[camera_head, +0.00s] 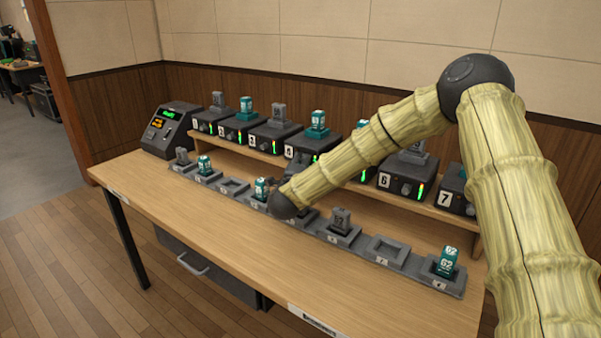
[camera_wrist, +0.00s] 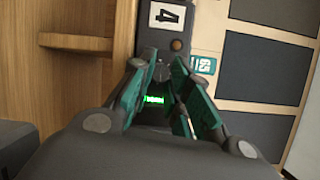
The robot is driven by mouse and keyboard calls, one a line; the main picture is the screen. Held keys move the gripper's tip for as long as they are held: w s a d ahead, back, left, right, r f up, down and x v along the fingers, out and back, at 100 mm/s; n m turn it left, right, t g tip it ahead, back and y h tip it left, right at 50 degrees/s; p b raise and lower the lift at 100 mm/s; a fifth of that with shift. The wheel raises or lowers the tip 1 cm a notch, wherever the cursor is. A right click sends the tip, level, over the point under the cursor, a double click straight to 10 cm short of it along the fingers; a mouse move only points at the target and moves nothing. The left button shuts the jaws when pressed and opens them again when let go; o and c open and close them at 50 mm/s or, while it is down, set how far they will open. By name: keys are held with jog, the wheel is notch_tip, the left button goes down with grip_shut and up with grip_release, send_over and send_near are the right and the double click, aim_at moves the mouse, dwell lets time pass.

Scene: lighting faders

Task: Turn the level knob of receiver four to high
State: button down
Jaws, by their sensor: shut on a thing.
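Receiver four (camera_head: 308,140) is a dark box on the raised shelf, with a teal pack on top. Its white "4" label (camera_wrist: 168,14) shows in the wrist view. My gripper (camera_wrist: 161,68) is at its front face, with the teal fingers closed on the level knob (camera_wrist: 160,72). The knob is partly covered by the fingers, so its pointer setting cannot be read. A lit green level meter (camera_wrist: 153,99) shows between the fingers, partly hidden. In the head view my gripper (camera_head: 296,180) hides the knob.
Neighbouring receivers, such as receiver six (camera_head: 405,178), stand along the shelf. A tray row (camera_head: 315,228) with grey and teal packs lies in front, close below my gripper. A console (camera_head: 169,130) stands at the left end. The table front (camera_head: 220,235) is clear.

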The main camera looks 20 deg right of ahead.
jog(key=shift+d+f+m+b, duration=0.1)
jog(key=shift+f+m+b, duration=0.1)
jog(key=shift+m+b, duration=0.3)
jog(key=c, duration=1.3)
grip_release()
jog(key=shift+s+d, duration=0.1)
jog(key=shift+r, duration=0.1)
jog(key=shift+a, duration=0.2)
jog(key=shift+v, duration=3.95)
